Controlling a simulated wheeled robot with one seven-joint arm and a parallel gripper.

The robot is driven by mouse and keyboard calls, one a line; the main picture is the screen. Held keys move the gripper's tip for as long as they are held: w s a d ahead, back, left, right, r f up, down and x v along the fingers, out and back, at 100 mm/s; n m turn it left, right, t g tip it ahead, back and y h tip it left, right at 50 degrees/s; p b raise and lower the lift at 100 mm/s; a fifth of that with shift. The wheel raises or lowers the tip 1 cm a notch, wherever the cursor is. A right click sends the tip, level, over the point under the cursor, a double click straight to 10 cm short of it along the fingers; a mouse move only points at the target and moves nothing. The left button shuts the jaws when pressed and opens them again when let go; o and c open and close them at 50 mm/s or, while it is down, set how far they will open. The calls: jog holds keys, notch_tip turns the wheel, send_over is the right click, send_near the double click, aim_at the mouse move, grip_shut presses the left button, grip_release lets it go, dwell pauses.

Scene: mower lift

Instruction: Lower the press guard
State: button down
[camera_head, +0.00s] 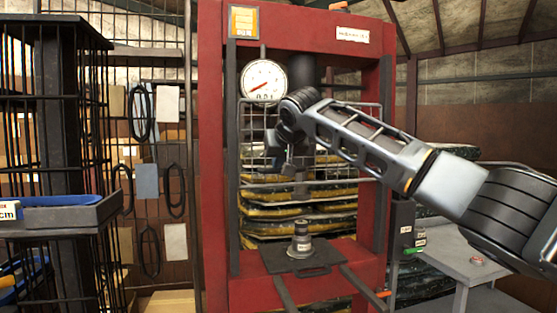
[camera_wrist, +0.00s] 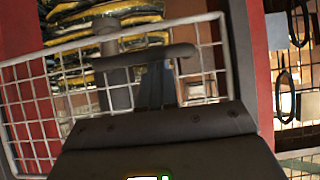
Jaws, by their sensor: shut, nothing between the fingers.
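The press guard (camera_head: 345,143) is a pale wire-mesh panel in the opening of the red press (camera_head: 213,150). Its lower rail hangs well above the press bed. In the wrist view, the guard's mesh (camera_wrist: 35,108) spreads on both sides of my gripper, with a pale rail crossing above. My gripper (camera_head: 298,168) is in front of the guard's left half, near its lower rail. In the wrist view, the dark fingers (camera_wrist: 155,90) look shut and empty. I cannot tell whether they touch the mesh or rail. My wrist hides part of the guard.
A round gauge (camera_head: 264,80) sits at the guard's upper left. A metal part (camera_head: 301,240) stands on a dark plate (camera_head: 276,262) below the guard. A grey table (camera_head: 455,262) is right of the press; a dark rack (camera_head: 65,120) is left. The space between guard and bed looks open.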

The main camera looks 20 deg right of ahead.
notch_tip(320, 180, down, 26)
jog(key=b, duration=0.4)
dwell(0.3)
jog(key=shift+s, duration=0.1)
